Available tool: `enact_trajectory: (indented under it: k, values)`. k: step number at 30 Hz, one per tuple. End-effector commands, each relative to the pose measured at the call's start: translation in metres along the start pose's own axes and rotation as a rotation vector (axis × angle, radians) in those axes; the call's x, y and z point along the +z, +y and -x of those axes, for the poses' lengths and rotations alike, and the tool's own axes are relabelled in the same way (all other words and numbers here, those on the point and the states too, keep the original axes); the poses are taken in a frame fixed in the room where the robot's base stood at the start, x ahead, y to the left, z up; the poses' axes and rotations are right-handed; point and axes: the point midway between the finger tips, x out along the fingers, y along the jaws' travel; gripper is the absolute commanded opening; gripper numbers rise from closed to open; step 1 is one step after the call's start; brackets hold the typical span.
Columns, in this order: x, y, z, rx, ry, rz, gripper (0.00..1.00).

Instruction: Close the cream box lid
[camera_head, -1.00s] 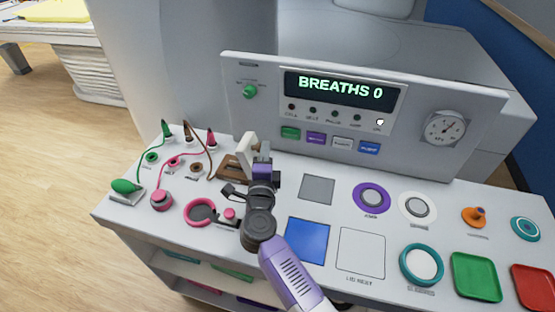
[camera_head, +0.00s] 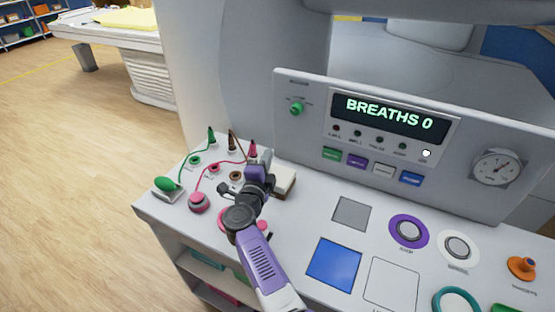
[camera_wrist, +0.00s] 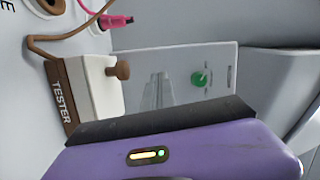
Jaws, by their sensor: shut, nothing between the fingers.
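The cream box lid (camera_head: 284,178) lies low and about level on its brown base in the head view, partly behind my gripper. In the wrist view the cream lid (camera_wrist: 104,86) carries a brown knob and sits against the brown base (camera_wrist: 62,98) marked TESTER. I see no open gap between lid and base, though part of the seam is hidden. My gripper (camera_head: 260,160) is shut and empty, just left of the lid in the head view. I cannot tell whether it touches the box.
Colored plugs with cords (camera_head: 232,141) stand behind and left of my gripper. A green bulb (camera_head: 167,184) and a pink knob (camera_head: 199,202) sit at the left edge. The upright panel (camera_head: 300,130) rises behind the box. A grey square (camera_head: 351,213) and a blue square (camera_head: 333,264) lie to the right.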

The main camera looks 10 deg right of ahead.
Motion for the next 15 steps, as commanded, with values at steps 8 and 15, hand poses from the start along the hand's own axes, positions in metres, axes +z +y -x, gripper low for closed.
enact_trajectory:
  k: [8, 15]
  values:
    - [0.024, 0.016, -0.006, 0.052, -0.001, 0.202, 0.0]
    - [0.034, 0.024, -0.009, 0.056, 0.001, 0.229, 0.0]
